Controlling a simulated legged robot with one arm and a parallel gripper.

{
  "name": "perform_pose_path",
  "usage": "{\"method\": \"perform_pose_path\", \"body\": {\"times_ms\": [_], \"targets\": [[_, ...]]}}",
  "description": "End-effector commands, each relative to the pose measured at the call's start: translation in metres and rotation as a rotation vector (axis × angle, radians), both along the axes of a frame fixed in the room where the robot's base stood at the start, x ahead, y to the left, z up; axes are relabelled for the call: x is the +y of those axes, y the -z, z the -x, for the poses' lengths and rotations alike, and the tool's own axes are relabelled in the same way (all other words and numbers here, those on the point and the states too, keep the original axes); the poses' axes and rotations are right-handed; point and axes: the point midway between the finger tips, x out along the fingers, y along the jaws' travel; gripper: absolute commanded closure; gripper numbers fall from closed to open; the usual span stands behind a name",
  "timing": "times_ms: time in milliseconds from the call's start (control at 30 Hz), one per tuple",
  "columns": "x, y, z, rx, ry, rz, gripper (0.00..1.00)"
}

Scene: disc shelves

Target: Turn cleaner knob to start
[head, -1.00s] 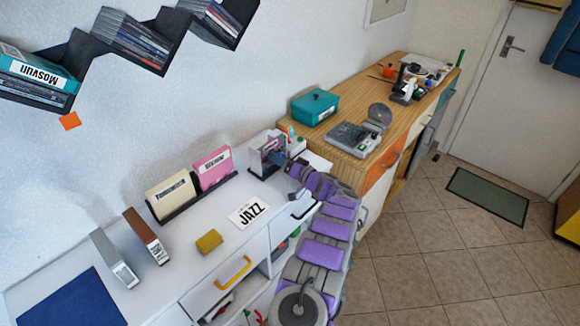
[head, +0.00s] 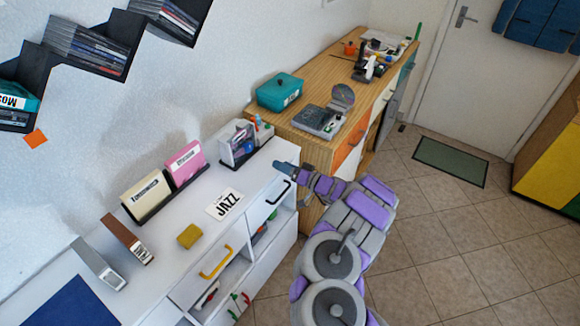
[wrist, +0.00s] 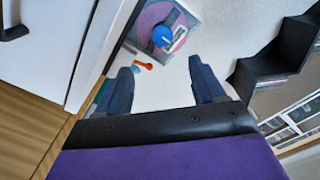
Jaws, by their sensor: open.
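The cleaner (head: 236,143) looks like a pale upright box at the far right end of the white counter. In the wrist view, the cleaner (wrist: 179,12) shows a pink disc with a round blue knob (wrist: 162,36) over it. The blue knob also shows in the head view (head: 249,146). My gripper (head: 281,166) is right of the cleaner, at the counter's front edge. In the wrist view, my gripper (wrist: 164,82) has its two dark fingers spread with nothing between them. The knob lies beyond the fingertips, apart from them.
A spray bottle (head: 260,123) stands beside the cleaner. A black drawer handle (head: 277,193) sits below my gripper. The wooden cabinet (head: 262,120) adjoins on the right. A pink case (head: 186,163) and a JAZZ card (head: 225,203) are to the left.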

Motion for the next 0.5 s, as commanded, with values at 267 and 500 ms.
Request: {"method": "perform_pose_path", "body": {"times_ms": [267, 500], "targets": [[-0.015, 0.0, 0.013, 0.001, -0.001, -0.002, 0.31], [-0.016, 0.001, 0.013, 0.0, -0.001, -0.001, 0.31]]}}
